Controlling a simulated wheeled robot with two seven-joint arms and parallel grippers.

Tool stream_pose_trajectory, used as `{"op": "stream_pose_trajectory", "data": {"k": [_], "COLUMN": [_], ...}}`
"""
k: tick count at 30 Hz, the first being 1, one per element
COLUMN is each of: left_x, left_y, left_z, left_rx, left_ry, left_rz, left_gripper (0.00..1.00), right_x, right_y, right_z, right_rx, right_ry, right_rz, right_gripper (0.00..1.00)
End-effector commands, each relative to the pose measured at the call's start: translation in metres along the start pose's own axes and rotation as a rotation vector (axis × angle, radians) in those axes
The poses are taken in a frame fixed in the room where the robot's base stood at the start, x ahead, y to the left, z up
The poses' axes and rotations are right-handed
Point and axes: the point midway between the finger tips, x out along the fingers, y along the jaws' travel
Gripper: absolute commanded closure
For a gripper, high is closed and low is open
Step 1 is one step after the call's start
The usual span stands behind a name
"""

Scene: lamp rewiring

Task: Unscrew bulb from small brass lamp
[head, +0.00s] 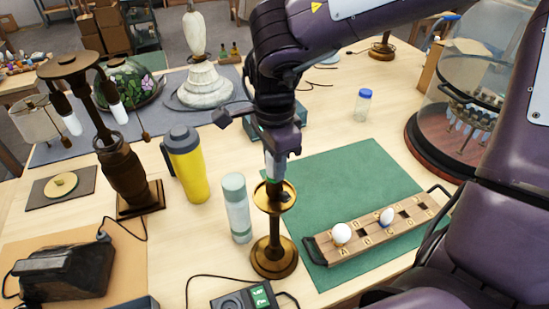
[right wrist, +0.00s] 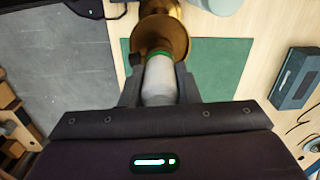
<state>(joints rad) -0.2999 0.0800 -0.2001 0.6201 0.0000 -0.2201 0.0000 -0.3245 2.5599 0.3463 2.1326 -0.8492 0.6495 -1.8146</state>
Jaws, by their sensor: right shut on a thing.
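The small brass lamp (head: 273,255) stands upright on the table at the front edge of the green mat, with a round base, a thin stem and a brass cup on top. My right gripper (head: 277,160) points down above the cup and is shut on the bulb (head: 271,168). In the right wrist view the bulb (right wrist: 159,82) is a whitish cylinder with a green band, between the fingers. Its far end reaches to the brass cup (right wrist: 160,35). I cannot tell whether its thread is still engaged. My left gripper is not in view.
A wooden bulb rack (head: 375,232) with white bulbs lies on the green mat (head: 350,170). A pale bottle (head: 237,208) and a yellow flask (head: 187,165) stand close left of the lamp. A black device (head: 245,298) is in front. A glass dome (head: 460,110) is right.

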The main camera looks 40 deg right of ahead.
Motion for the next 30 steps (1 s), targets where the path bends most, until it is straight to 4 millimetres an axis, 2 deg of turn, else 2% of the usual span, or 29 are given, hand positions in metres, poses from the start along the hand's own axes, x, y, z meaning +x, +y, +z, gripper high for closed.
{"op": "stream_pose_trajectory", "data": {"k": [5, 15, 18, 27, 28, 30], "left_x": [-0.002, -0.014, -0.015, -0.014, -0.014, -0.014], "left_y": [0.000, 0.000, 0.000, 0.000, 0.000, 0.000], "left_z": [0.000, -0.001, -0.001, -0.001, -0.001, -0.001], "left_rx": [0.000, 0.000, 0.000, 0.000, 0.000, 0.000], "left_ry": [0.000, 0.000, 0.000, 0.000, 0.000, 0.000], "left_rz": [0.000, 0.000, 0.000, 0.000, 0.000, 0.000], "left_gripper": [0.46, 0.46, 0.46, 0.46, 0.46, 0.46], "right_x": [-0.001, -0.002, -0.002, -0.001, -0.001, -0.001], "right_y": [0.000, -0.001, -0.001, -0.001, -0.001, -0.001], "right_z": [0.000, 0.000, 0.000, 0.000, 0.000, 0.000], "right_rx": [-0.051, -0.561, -0.659, -0.700, -0.699, -0.699], "right_ry": [0.000, 0.000, 0.000, 0.000, 0.000, 0.000], "right_rz": [-0.001, -0.002, -0.002, -0.002, -0.002, -0.002], "right_gripper": [0.91, 0.91, 0.91, 0.91, 0.67, 0.58]}}
